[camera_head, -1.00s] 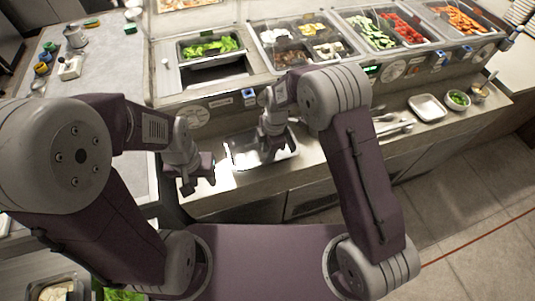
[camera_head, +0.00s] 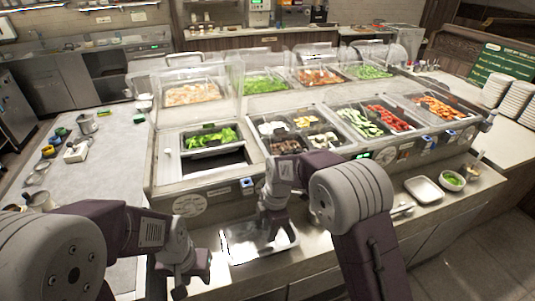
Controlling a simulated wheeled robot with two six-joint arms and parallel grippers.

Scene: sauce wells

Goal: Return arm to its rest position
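My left gripper (camera_head: 190,275) hangs at the lower left, just left of a metal tray (camera_head: 240,252) on the counter ledge. It holds nothing that I can see, and its fingers are too small and dark to judge. My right gripper (camera_head: 270,230) points down over the metal tray, in front of the food counter. Its fingertips overlap the tray in the picture, and I cannot tell whether they touch it or how far apart they are. My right forearm hides part of the ledge.
The food counter (camera_head: 215,178) with clear covers and several food pans stands ahead. A white tray (camera_head: 424,190) and a bowl of greens (camera_head: 452,181) sit on the ledge at right. A grey side table (camera_head: 105,190) holds small items at left. Stacked plates (camera_head: 515,103) stand far right.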

